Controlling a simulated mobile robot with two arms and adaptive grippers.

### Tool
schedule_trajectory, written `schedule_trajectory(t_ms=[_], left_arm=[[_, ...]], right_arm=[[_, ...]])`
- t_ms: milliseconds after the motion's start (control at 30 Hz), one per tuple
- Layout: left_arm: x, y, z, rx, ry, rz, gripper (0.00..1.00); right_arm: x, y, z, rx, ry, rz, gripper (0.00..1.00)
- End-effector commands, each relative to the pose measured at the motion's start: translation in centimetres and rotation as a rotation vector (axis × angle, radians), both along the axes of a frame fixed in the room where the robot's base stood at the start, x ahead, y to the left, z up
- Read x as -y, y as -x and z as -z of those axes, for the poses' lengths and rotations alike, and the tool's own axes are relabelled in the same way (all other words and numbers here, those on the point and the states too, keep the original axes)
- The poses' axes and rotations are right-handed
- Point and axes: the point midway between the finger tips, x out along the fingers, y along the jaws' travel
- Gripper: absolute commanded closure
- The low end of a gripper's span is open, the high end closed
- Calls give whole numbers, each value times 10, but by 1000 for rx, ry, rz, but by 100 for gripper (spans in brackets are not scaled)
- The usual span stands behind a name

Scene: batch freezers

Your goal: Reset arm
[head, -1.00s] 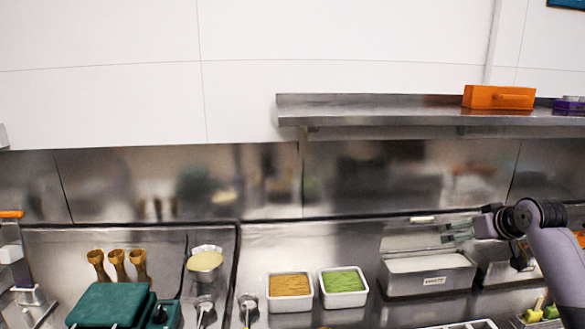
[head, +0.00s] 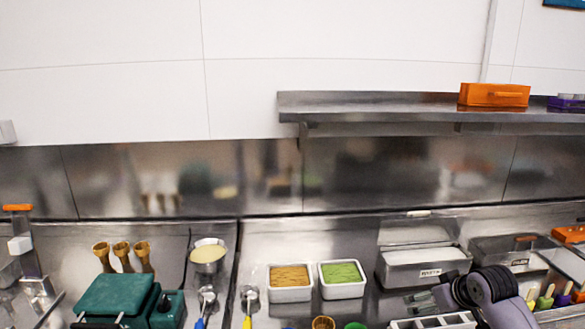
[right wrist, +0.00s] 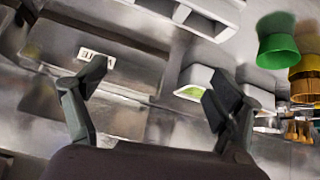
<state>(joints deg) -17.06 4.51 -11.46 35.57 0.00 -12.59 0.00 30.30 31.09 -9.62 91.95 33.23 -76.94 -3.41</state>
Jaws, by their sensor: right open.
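My right gripper (head: 422,300) is low at the right in the head view, in front of a labelled steel bin (head: 425,268). In the right wrist view its two dark fingers (right wrist: 157,85) are spread apart with nothing between them. The same labelled bin shows behind the fingers in that view (right wrist: 80,85). My left gripper is not in view.
White tubs with orange-brown (head: 290,282) and green (head: 342,280) contents stand left of my right gripper. A white divided tray (head: 432,322) lies just below it. A teal appliance (head: 117,294) stands at left. A steel shelf (head: 380,106) with an orange box (head: 494,95) hangs above.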

Motion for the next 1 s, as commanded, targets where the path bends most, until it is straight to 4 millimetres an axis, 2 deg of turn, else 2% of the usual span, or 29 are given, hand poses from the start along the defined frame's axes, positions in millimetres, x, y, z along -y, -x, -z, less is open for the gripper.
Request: schedule_trajectory(t_ms=[33,167,200,267,300,400,500,600,800,1000], left_arm=[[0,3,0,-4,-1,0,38],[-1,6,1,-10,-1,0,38],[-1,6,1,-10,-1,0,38],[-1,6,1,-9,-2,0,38],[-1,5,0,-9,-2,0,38],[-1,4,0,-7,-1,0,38],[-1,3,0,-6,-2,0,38],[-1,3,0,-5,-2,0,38],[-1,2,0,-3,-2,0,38],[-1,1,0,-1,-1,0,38]], right_arm=[[-16,18,24,-31,6,-20,13],[-58,79,80,-107,27,-63,13],[-71,101,95,-130,31,-72,13],[-88,137,115,-163,34,-81,13],[-97,160,125,-185,35,-82,13],[-115,215,141,-233,33,-73,13],[-124,256,147,-266,29,-55,13],[-129,287,149,-292,28,-36,13],[-133,336,146,-337,25,5,13],[-133,375,139,-375,24,50,13]])
